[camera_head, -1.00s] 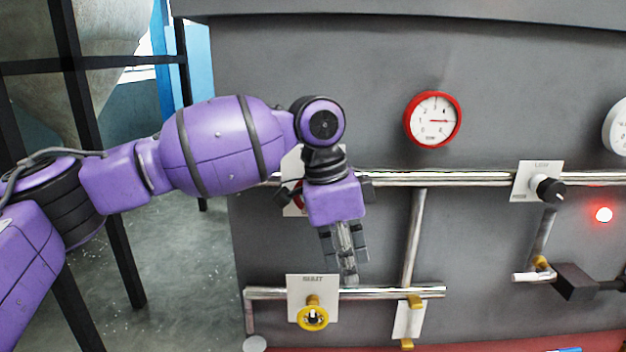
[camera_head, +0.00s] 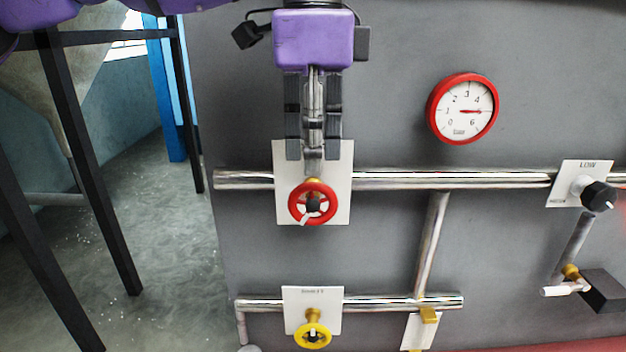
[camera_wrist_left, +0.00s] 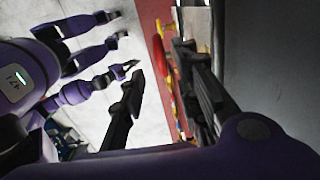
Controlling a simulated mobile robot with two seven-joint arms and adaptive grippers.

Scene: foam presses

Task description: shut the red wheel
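The red wheel (camera_head: 313,203) is mounted on a white plate (camera_head: 339,190) on the grey machine front, with a dark hub and a small white mark at its lower left. My left gripper (camera_head: 313,158) points down in front of the plate, its fingertips just above the wheel's rim in the head view. Contact cannot be told.
A chrome pipe (camera_head: 450,180) runs behind the plate. Below is a yellow wheel (camera_head: 313,335) on another plate. A red-rimmed gauge (camera_head: 463,109) and a black knob (camera_head: 598,196) are to the right. Black frame legs (camera_head: 90,180) stand left.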

